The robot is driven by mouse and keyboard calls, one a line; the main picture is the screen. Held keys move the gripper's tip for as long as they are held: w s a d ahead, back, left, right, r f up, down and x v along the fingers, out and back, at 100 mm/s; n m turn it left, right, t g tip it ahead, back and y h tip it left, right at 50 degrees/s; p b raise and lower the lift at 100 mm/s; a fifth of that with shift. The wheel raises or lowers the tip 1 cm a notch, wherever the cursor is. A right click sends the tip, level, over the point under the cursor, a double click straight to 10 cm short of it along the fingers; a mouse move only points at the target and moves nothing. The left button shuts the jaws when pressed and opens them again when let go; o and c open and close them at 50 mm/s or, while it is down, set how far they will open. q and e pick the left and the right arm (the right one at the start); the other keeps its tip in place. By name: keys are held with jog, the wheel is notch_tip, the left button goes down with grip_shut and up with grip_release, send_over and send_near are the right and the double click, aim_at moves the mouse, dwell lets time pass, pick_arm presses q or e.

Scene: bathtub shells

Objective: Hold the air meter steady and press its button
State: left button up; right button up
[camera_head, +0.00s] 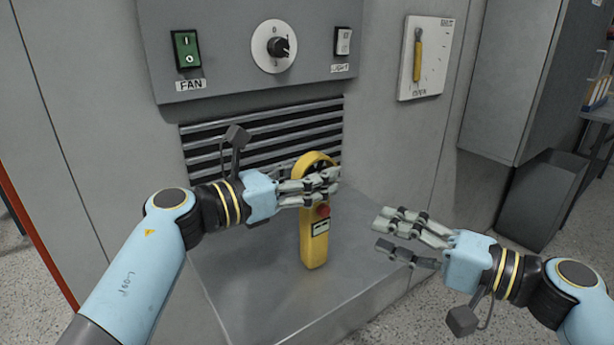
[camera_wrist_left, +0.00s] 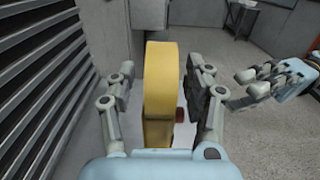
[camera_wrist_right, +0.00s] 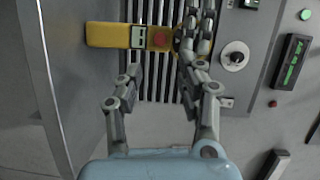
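The yellow air meter (camera_head: 313,248) stands upright on the grey ledge, with a round head, a red button (camera_head: 322,211) and a small display below it. My left gripper (camera_head: 330,182) reaches across its neck just above the button. In the left wrist view the meter (camera_wrist_left: 160,90) lies between the two fingers, with a narrow gap showing on each side, so the gripper looks open around it. My right gripper (camera_head: 383,232) is open and empty, to the right of the meter. The right wrist view shows the button (camera_wrist_right: 160,39) ahead, beyond its fingers.
A panel with a fan switch (camera_head: 186,50), a dial (camera_head: 274,46) and a light switch (camera_head: 343,41) is above slatted vents (camera_head: 220,148). A lever plate (camera_head: 432,62) hangs at upper right. The ledge (camera_head: 255,285) is clear in front of the meter.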

pick_arm(q)
grip_shut()
pick_arm(e)
grip_shut()
dwell(1.4)
